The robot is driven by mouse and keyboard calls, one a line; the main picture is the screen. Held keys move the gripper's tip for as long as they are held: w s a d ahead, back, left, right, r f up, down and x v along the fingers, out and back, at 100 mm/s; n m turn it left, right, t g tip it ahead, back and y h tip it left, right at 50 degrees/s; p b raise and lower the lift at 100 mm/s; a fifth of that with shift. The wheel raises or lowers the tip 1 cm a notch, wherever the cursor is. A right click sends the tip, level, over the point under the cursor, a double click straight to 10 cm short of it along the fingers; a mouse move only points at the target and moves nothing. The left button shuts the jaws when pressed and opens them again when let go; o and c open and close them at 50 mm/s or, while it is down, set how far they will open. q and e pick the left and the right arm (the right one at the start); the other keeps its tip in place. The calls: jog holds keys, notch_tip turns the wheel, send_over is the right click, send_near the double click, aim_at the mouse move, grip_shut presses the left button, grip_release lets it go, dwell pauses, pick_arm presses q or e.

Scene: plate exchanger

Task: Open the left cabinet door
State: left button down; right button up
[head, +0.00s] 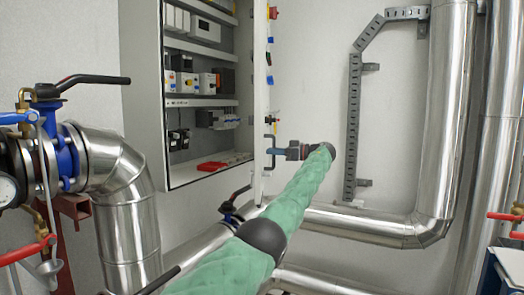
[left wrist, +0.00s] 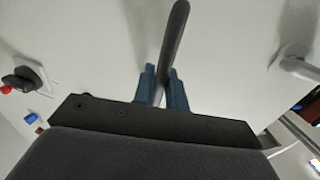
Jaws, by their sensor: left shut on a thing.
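The cabinet (head: 148,100) on the wall stands open, and its shelves show. Its door (head: 260,90) is swung out and seen almost edge-on at the cabinet's right side. A dark handle (head: 270,136) sits on the door's outer face; it also shows in the left wrist view as a dark bar (left wrist: 176,35). My left gripper (head: 275,151) is at the handle, its blue fingers (left wrist: 163,90) on either side of the bar, shut on it. The part of the bar between the fingers is partly hidden. My right gripper is not in view.
A steel pipe (head: 437,120) and a grey cable tray (head: 353,120) run along the wall at right. Pipes with a black-handled valve (head: 75,150) stand at left. Low pipes (head: 340,222) cross below the door. Bare wall lies between door and cable tray.

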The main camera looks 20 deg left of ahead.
pick_arm(q)
jog(key=shift+w+d+r, duration=0.2)
jog(key=shift+d, duration=0.2)
jog(key=shift+w+d+r, duration=0.15)
jog(key=shift+d, duration=0.2)
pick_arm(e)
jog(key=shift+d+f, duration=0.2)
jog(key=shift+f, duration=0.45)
pick_arm(q)
jog(key=c, duration=1.7)
grip_release()
jog(key=shift+a, duration=0.1)
jog(key=shift+c, duration=0.2)
jog(key=shift+o, duration=1.1)
jog(key=shift+f, duration=0.25)
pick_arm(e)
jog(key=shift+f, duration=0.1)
